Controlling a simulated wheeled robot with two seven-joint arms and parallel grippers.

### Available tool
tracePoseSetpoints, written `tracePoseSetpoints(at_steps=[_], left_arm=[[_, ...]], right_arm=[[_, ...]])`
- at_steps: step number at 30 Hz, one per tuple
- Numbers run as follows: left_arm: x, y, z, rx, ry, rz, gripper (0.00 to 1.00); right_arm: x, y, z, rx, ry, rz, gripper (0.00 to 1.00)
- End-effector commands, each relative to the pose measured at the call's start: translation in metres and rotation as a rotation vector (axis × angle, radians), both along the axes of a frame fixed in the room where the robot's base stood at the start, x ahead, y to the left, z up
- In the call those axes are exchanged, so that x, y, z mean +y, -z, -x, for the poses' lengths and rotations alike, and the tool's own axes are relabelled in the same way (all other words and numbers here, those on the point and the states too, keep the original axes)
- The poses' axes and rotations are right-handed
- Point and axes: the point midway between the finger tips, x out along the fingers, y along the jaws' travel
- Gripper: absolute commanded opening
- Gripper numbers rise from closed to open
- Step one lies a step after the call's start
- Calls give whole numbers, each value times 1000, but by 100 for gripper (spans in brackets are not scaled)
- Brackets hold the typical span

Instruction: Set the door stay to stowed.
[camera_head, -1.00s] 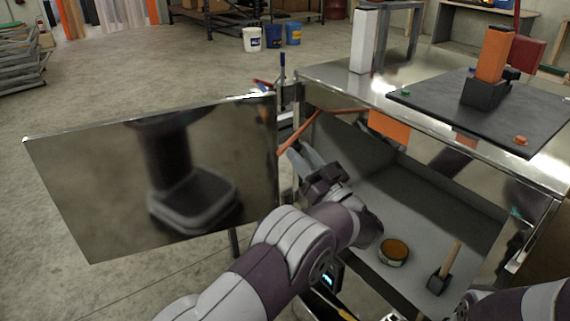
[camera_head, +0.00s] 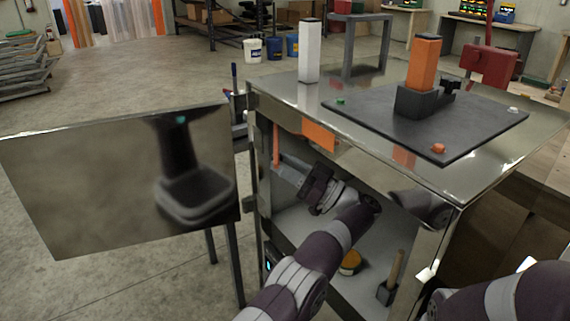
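The door stay (camera_head: 277,146), an orange-red bar, now stands nearly upright just inside the left side of the cabinet opening. The mirror-like door (camera_head: 110,185) stands wide open to the left. My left gripper (camera_head: 287,174) reaches into the opening, its fingertips at the lower part of the stay. Its fingers are small and partly blend with the bar, so whether they grip it is unclear. The stay's lower end is hard to make out. My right arm shows at the bottom right, with its gripper out of view.
The metal cabinet top (camera_head: 270,85) carries a white post (camera_head: 309,52) and a dark board (camera_head: 440,125) with an orange block (camera_head: 423,62). A round tin (camera_head: 350,263) and a hammer (camera_head: 391,280) stand on the shelf inside.

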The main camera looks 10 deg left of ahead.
Motion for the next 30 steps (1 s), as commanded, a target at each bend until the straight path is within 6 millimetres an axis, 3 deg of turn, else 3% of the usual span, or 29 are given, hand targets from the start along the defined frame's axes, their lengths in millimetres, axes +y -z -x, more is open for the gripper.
tracePoseSetpoints(at_steps=[1, 19, 20, 21, 30], left_arm=[[1, -6, -1, -10, -2, 0, 0], [3, -6, 3, -8, -40, 5, 0], [3, -6, 3, -8, -41, 5, 32], [3, -6, 3, -8, -41, 5, 38], [3, -3, 3, -5, -38, 4, 38]], right_arm=[[0, -3, 0, 0, 0, 0, 52], [0, -3, 0, 0, 0, 0, 52], [0, -3, 0, 0, 0, 0, 52], [0, -3, 0, 0, 0, 0, 52], [0, -3, 0, 0, 0, 0, 52]])
